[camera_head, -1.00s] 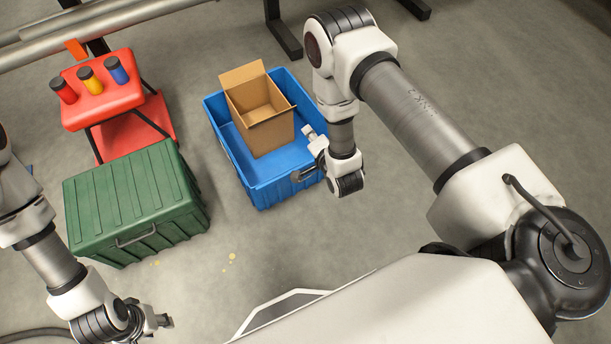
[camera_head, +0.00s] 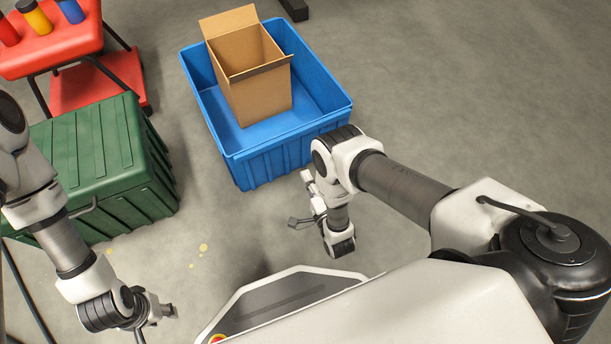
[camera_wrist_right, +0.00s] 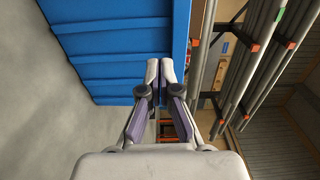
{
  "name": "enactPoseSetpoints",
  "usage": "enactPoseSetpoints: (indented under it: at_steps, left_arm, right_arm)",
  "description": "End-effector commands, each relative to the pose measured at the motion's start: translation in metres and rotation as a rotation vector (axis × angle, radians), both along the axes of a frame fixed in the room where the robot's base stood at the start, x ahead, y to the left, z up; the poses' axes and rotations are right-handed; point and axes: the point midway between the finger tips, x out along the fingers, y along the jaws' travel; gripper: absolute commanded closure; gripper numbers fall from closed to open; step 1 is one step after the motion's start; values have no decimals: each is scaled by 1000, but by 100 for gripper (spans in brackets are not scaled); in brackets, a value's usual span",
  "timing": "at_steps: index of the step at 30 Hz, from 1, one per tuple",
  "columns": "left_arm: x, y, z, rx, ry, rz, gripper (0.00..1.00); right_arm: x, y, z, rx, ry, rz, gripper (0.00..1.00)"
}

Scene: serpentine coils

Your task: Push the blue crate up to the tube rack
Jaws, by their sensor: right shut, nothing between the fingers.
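The blue crate (camera_head: 262,168) stands on the floor in the upper middle of the head view, with an open cardboard box (camera_head: 258,95) in it. Its ribbed wall (camera_wrist_right: 120,65) fills the upper left of the right wrist view. The tube rack (camera_wrist_right: 248,78), with long grey tubes and orange end stops, is beyond and right of the crate there; the head view shows only a dark foot (camera_head: 295,8). My right gripper (camera_wrist_right: 160,70) is shut and empty, near the crate's front wall; contact cannot be told. My left gripper (camera_head: 160,312) is at lower left, away from the crate, its jaws unclear.
A green ribbed case (camera_head: 95,160) stands on the floor left of the crate, with a gap between. Behind it is a red stand (camera_head: 50,45) with red, yellow and blue capped canisters. Floor right of the crate is clear. Small yellow spots (camera_head: 203,247) mark the floor.

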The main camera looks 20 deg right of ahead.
Motion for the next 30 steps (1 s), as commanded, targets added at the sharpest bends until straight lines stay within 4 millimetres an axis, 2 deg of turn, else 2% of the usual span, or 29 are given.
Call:
enactPoseSetpoints:
  at_steps: [1,9,15,20,30]
  left_arm:
    - [0,0,-9,0,0,0,60]
    - [0,0,-36,0,1,0,60]
    - [0,0,-53,0,1,0,60]
    - [0,0,-56,0,1,0,60]
    - [0,0,-56,0,1,0,60]
  right_arm:
    - [11,0,-4,0,-5,0,100]
    - [71,2,-5,0,-4,0,100]
    - [105,3,-4,0,-3,0,100]
    - [115,3,-1,0,-1,0,100]
    - [117,3,-1,-1,-1,0,100]
